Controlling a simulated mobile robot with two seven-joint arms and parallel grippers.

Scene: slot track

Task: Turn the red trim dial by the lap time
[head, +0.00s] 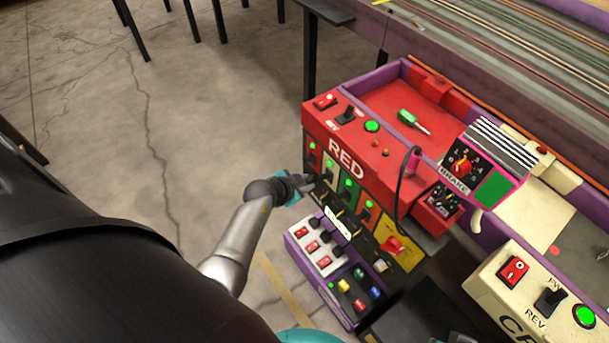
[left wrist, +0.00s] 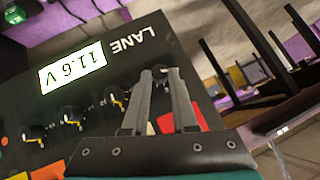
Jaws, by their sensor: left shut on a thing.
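The red control box (head: 346,158), marked RED, stands at the table's near side. Its dark front panel carries a row of small black knobs, which show in the left wrist view as a middle knob (left wrist: 72,115) and others. My left gripper (head: 309,183) is at the panel's left end. In the left wrist view its fingers (left wrist: 160,80) are shut on the black knob (left wrist: 159,71) at the row's end, below the word LANE. The fingers partly cover this knob. I cannot read a trim or lap time label. My right gripper's fingers are out of view.
A purple box (head: 345,290) with red and coloured buttons sits just below the panel. A yellow plate with a red knob (head: 395,245) is at the panel's right. A cream control box (head: 530,300) stands further right. The floor (head: 180,120) left of the panel is clear.

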